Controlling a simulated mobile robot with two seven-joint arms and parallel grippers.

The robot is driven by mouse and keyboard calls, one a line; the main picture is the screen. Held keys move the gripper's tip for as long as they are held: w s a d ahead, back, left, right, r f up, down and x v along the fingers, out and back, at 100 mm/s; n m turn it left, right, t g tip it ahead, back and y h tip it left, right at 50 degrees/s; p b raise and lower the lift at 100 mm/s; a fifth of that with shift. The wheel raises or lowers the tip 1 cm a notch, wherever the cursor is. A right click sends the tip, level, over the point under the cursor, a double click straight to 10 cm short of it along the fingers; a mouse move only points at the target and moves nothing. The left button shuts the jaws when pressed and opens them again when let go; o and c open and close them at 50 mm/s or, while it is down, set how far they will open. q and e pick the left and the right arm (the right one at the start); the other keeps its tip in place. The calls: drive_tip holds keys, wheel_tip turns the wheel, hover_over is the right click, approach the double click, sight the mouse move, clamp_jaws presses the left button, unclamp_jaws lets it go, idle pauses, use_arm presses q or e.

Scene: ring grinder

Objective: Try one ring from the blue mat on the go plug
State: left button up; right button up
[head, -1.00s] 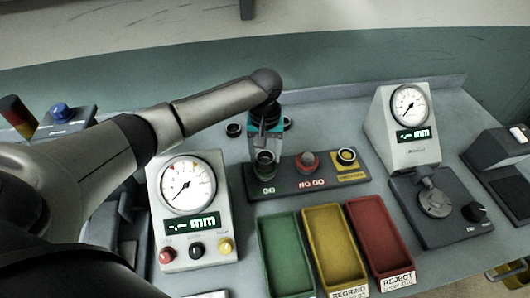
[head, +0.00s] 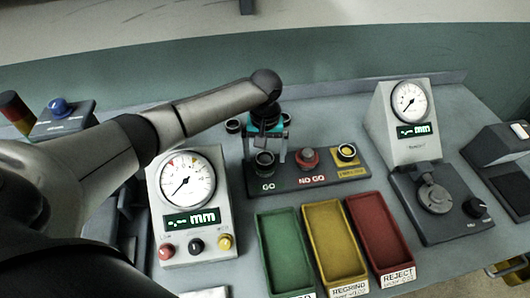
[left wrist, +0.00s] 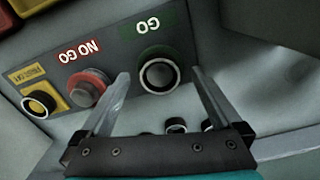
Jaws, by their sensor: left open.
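The GO plug (head: 264,162) stands at the left end of a dark gauge block. A dark ring-shaped piece with a pale inner rim shows around it in the left wrist view (left wrist: 159,72); its exact seating is hard to tell. My left gripper (head: 267,156) is open above the GO plug, its fingers apart on either side, holding nothing. In the left wrist view the fingers (left wrist: 160,88) straddle the plug's line. Dark rings (head: 233,126) (left wrist: 176,125) stand on the table behind the block. The blue mat cannot be made out. My right gripper is out of view.
The red NO GO plug (head: 308,158) and a yellow-based station (head: 347,153) share the block. Green (head: 284,252), yellow (head: 334,245) and red (head: 380,238) trays lie in front. Dial gauges stand left (head: 187,185) and right (head: 408,110).

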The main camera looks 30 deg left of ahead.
use_arm(q)
wheel_tip(320, 180, up, 15)
drive_tip(key=p, duration=0.1)
drive_tip(key=shift+r+p, duration=0.15)
drive_tip(key=shift+p, duration=0.2)
idle(0.6)
